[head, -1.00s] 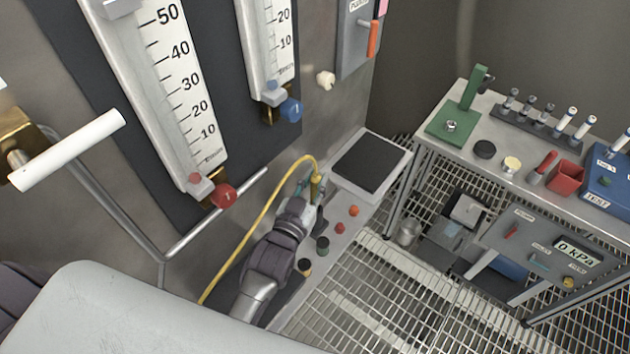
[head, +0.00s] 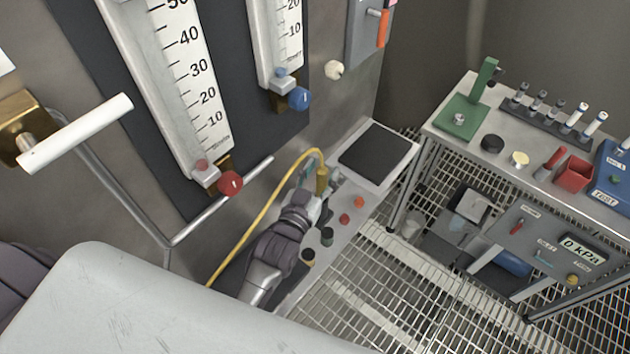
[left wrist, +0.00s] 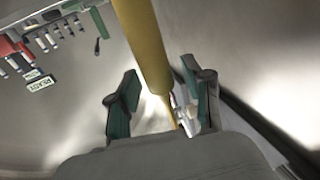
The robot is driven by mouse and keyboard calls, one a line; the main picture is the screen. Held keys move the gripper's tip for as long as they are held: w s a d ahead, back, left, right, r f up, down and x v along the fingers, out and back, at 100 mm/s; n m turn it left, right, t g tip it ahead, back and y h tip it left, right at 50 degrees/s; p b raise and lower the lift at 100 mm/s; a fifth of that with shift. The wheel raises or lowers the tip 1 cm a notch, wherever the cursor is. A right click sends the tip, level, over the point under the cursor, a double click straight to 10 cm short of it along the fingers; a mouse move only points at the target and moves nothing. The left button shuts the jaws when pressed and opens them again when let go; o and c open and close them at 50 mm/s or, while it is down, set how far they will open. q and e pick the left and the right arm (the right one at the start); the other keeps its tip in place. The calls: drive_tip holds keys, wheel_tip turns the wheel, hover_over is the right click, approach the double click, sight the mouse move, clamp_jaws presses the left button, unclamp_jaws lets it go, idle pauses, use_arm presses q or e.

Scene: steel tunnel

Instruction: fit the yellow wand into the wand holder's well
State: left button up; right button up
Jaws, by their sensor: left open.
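The yellow wand (head: 322,181) stands upright at the wall-side shelf, with a yellow hose arching from its top down to the left. My left gripper (head: 316,188) is at the wand. In the left wrist view the wand (left wrist: 146,48) runs down between the two green-padded fingers of the open gripper (left wrist: 160,100), with gaps visible beside it. A small pale fitting (left wrist: 184,108) shows by the right finger; I cannot tell whether it is part of the wand holder. The holder's well is not clearly visible. My right gripper is not in view.
A dark pad (head: 375,151) lies at the shelf's far end. Gauges with a red knob (head: 230,183) and a blue knob (head: 299,98) are on the wall. A cluttered bench (head: 473,144) stands at right.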

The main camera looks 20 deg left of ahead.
use_arm(q)
drive_tip(key=s+a+b, duration=0.1)
drive_tip(key=s+b, duration=0.1)
drive_tip(key=s, duration=1)
drive_tip(key=shift+r+b, duration=0.15)
drive_tip(key=shift+b, duration=0.25)
